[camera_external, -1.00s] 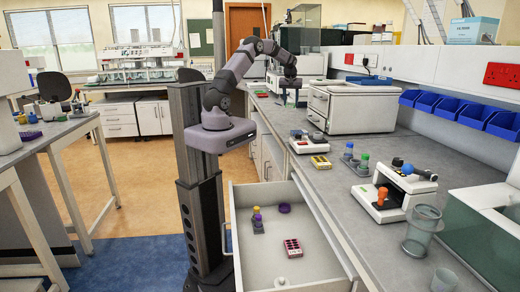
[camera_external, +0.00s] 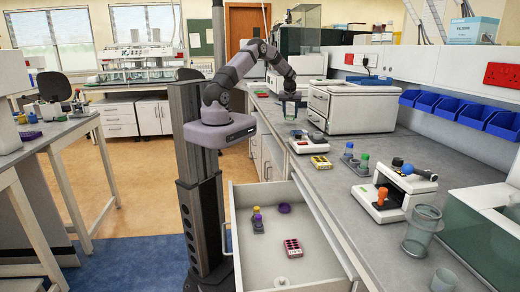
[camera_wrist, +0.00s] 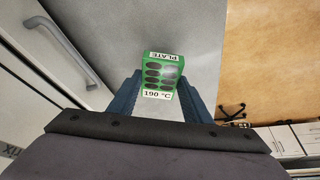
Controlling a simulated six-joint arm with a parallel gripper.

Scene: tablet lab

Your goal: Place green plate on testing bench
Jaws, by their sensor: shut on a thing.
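The green plate (camera_wrist: 163,72) has dark round wells and white labels, one reading PLATE. In the wrist view it sits between the two blue fingers of my gripper (camera_wrist: 162,98), which is shut on it. In the external view my gripper (camera_external: 290,116) points down over the far part of the grey bench, beside the white drawer cabinet. The plate is too small to make out clearly there. I cannot tell which part of the bench is the testing bench.
A white cabinet (camera_external: 352,110) stands right of my gripper. A white device (camera_external: 308,142) and a yellow block (camera_external: 321,162) are nearer on the bench. The open drawer (camera_external: 325,262) holds bottles, a purple dish (camera_external: 284,208) and a pink plate (camera_external: 292,247).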

